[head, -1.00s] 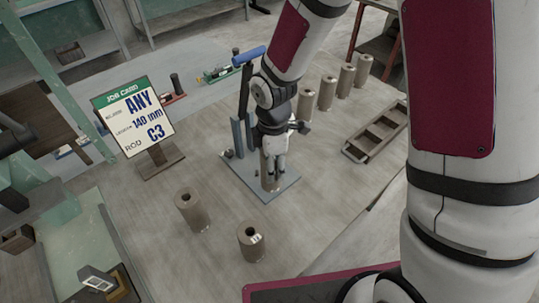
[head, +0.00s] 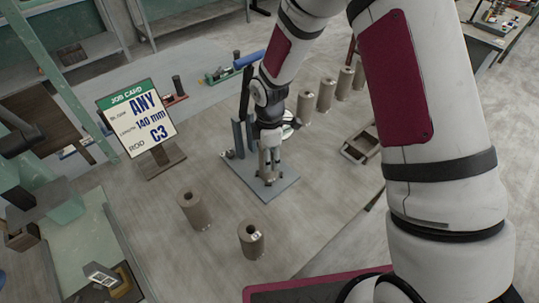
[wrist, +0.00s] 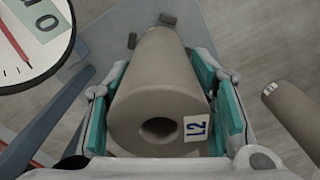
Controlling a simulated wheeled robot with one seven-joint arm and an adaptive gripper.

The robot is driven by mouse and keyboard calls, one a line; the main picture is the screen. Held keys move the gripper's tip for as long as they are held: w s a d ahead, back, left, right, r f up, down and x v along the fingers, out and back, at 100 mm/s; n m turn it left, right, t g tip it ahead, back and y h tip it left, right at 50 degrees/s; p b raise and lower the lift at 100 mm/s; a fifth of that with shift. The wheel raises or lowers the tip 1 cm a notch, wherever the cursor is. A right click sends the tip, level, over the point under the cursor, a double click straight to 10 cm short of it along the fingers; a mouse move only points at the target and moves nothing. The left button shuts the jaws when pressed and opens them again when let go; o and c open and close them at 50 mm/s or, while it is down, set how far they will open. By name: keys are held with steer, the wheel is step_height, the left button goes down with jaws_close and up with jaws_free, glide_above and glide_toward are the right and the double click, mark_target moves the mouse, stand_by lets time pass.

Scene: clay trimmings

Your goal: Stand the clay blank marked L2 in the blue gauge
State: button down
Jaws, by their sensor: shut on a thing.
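The clay blank marked L2 (wrist: 150,95) is a grey-brown cylinder with a hole in its end and a white L2 label. My gripper (wrist: 165,110) is shut on it, with a teal-padded finger on each side. In the head view my gripper (head: 270,150) holds it upright, or nearly so, over the base plate of the blue gauge (head: 245,178), beside the gauge's upright posts. The plate also shows in the wrist view (wrist: 100,28), with a round dial (wrist: 35,45) at upper left. I cannot tell whether the blank touches the plate.
Two blanks stand in front, one plain (head: 194,211) and one labelled (head: 252,240). More blanks (head: 326,95) stand in a row behind right. A slotted tray (head: 360,146) lies at right. A job card (head: 138,118) stands at left. Small dark bits (wrist: 168,19) lie near the held blank.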

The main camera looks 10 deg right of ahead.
steer(key=c, duration=0.7)
jaws_free()
steer(key=shift+f, duration=0.1)
steer(key=shift+c, duration=0.2)
step_height(320, 180, up, 12)
steer(key=shift+r+b, duration=0.25)
steer(key=shift+b, duration=0.7)
steer(key=s+d+r+m+t, duration=0.1)
steer(key=s+d+r+m, duration=0.35)
steer(key=r, duration=0.35)
steer(key=s+d+r+m+t, duration=0.2)
steer(key=s+d+r+m, duration=0.25)
steer(key=r, duration=0.25)
steer(key=s+d+r+m+t, duration=0.2)
steer(key=s+r+m, duration=0.4)
steer(key=s+m, duration=0.3)
steer(key=s+d, duration=0.1)
steer(key=s, duration=0.2)
steer(key=shift+s+d+r+m+t, duration=0.2)
steer(key=shift+d+m+t, duration=0.1)
steer(key=shift+d+m, duration=0.1)
